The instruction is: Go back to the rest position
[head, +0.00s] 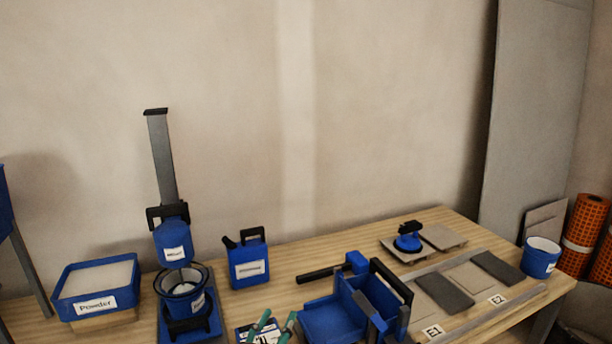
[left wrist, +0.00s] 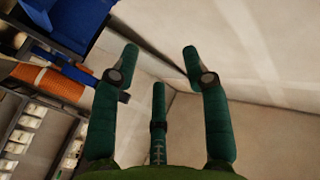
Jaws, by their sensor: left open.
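My left gripper (head: 274,324) shows at the bottom edge of the head view, with only the tips of its green fingers visible. In the left wrist view its green fingers (left wrist: 160,65) stand apart with nothing between them, so it is open and empty. Bare wall and a corner lie beyond the fingers there. In the head view the fingertips appear in front of a blue item with a white label, left of the blue open bin (head: 333,318). I cannot tell the gap between them. My right gripper is in neither view.
The wooden table (head: 290,275) holds a Powder tub (head: 97,287), a mixing stand (head: 165,170) with bucket, a blue canister (head: 247,259), grey tiles (head: 444,292), a suction lifter (head: 408,240) and a blue bucket (head: 540,260). Orange rolls (head: 583,232) stand right. A shelf (left wrist: 35,130) shows in the wrist view.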

